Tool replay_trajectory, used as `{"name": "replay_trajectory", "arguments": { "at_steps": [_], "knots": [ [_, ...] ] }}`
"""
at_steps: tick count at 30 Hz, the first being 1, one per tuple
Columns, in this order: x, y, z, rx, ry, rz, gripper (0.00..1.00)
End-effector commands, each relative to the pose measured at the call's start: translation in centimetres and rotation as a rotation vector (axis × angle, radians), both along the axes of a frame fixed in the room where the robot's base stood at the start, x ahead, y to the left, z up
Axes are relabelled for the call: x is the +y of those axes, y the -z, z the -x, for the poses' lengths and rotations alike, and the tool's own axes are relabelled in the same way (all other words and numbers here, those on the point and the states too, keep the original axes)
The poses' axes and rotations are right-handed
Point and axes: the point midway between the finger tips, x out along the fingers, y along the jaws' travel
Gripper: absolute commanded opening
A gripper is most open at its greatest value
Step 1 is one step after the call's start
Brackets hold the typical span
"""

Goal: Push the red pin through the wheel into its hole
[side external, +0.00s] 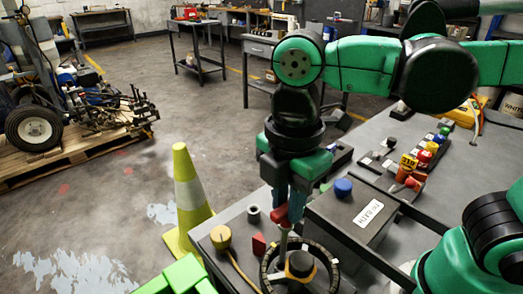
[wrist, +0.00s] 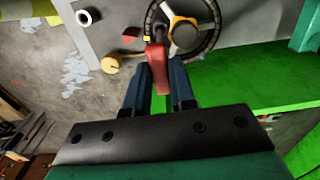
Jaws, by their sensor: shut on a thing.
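My gripper (side external: 287,205) points down over the near part of the grey bench, its blue fingers shut on the red pin (side external: 281,216). The pin's red grip also shows between the fingers (wrist: 160,82) in the wrist view, as the red pin (wrist: 156,62). A grey shaft runs down from the grip toward the wheel (side external: 267,272), a dark ring with a black and yellow hub. In the wrist view the pin's far end overlaps the left side of the wheel (wrist: 212,38). I cannot tell whether the tip touches the wheel or enters a hole.
A yellow knob with a cord (side external: 221,238), a red block (side external: 258,244) and a grey ring (side external: 253,214) lie left of the wheel. A dark box with a blue knob (side external: 343,187) stands close right. Several coloured knobs (side external: 425,155) are behind. A cone (side external: 187,185) stands beside the bench.

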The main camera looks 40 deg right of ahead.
Motion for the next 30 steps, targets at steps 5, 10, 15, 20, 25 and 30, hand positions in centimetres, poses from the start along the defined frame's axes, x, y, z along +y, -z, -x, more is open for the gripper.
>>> {"name": "replay_trajectory", "arguments": {
  "at_steps": [5,10,15,20,25,30],
  "knots": [
    [0.0,0.3,0.0,0.000,0.000,0.000,0.00],
    [0.0,0.5,0.0,0.000,0.000,0.000,0.00],
    [0.0,0.8,0.0,0.000,0.000,0.000,0.00],
    [0.0,1.0,0.0,0.000,0.000,0.000,0.00],
    [0.0,1.3,0.0,0.000,0.000,0.000,0.00],
    [0.0,1.4,0.0,0.000,0.000,0.000,0.00]
  ]
}}
